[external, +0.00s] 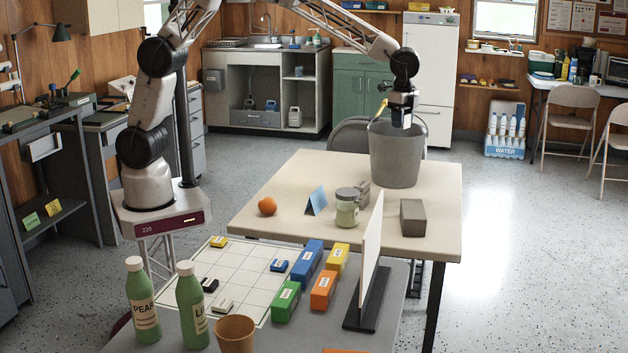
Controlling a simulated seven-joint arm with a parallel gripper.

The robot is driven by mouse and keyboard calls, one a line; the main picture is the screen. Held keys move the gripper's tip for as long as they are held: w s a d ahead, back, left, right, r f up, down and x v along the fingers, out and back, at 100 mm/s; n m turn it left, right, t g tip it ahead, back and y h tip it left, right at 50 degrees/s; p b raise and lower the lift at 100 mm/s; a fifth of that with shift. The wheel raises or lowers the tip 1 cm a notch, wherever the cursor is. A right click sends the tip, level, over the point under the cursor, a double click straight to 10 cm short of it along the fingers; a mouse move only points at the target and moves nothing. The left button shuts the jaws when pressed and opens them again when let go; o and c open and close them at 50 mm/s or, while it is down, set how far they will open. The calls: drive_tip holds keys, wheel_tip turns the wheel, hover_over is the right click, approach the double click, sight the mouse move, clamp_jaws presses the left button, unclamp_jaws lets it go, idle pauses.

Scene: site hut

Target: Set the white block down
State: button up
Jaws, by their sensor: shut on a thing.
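My gripper (402,122) points down at the mouth of the grey bucket (396,158), at the far side of the beige table. It is shut on a small pale thing, which I take to be the white block (406,120); it is small in the view and partly hidden by the fingers. I cannot tell whether the block is just above the rim or inside it. Another off-white small block (223,305) lies on the white grid board (235,262) on the nearer grey table.
The beige table (290,188) holds an orange, a blue folded card, a jar (347,210) and a grey-brown block (413,217). A white upright panel (371,250), coloured boxes, two green bottles and a brown cup (235,335) crowd the near table. A yellow-ended item leans from the bucket.

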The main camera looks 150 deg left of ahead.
drive_tip(key=s+a+f+n, duration=0.1)
drive_tip(key=s+a+n, duration=0.1)
drive_tip(key=s+a, duration=0.35)
hover_over(394, 200)
wheel_tip(394, 200, down, 17)
drive_tip(key=shift+m, duration=0.3)
drive_tip(key=shift+f, duration=3.15)
drive_tip(key=shift+f, duration=1.85)
drive_tip(key=shift+f, duration=0.1)
